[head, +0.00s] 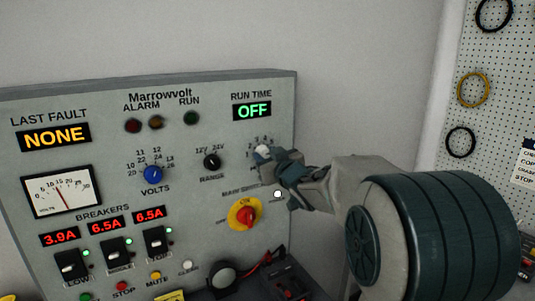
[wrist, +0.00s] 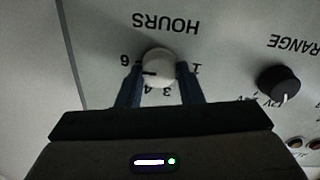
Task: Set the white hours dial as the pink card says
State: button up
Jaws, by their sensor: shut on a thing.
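A short dark mark on the dial points left in that view, roughly toward the 6 side; the exact number is unclear because the fingers cover part of the scale. In the head view the dial (head: 262,151) shows as a small white piece at my gripper (head: 270,158), mostly hidden. The run time display (head: 252,111) reads OFF. No pink card is visible.
The black range knob (head: 212,162) is left of the hours dial, and the red-and-yellow main switch (head: 244,214) is below it. The blue volts knob (head: 153,175) and breakers (head: 115,252) are farther left. A pegboard (head: 492,80) with rings stands at right.

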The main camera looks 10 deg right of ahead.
dwell(0.4)
jog(key=o, duration=1)
jog(key=b+v, duration=0.2)
jog(key=v, duration=1.1)
jog(key=shift+s+d, duration=0.1)
jog(key=shift+s, duration=0.25)
jog(key=shift+f, duration=0.1)
